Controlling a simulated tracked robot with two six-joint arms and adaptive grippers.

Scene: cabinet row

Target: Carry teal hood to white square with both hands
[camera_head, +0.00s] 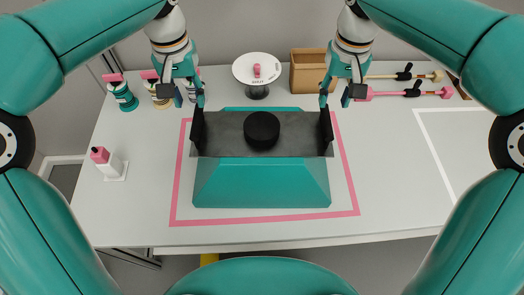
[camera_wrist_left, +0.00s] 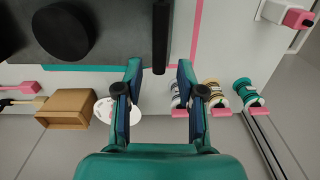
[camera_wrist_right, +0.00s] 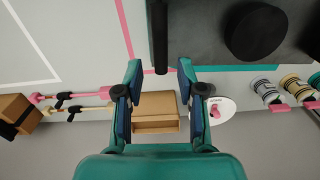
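The teal hood (camera_head: 262,185) stands on the table inside a pink square outline (camera_head: 347,180). It has a grey top with a round black cap and a black bar handle at each side. The white square (camera_head: 437,150) is an outline at the table's right, partly hidden by my right arm. My left gripper (camera_head: 189,98) is open and empty near the left handle (camera_head: 198,130). In the left wrist view that handle (camera_wrist_left: 161,38) lies just beyond the fingertips. My right gripper (camera_head: 335,98) is open and empty near the right handle (camera_head: 326,132), which lies beyond its fingertips in the right wrist view (camera_wrist_right: 158,40).
A white round stand (camera_head: 257,70) and a wooden box (camera_head: 307,72) stand behind the hood. Several spools (camera_head: 122,95) are at the back left, and a white-and-pink block (camera_head: 105,160) is at left. Long pink and wooden tools (camera_head: 410,94) lie at the back right. Table between outlines looks clear.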

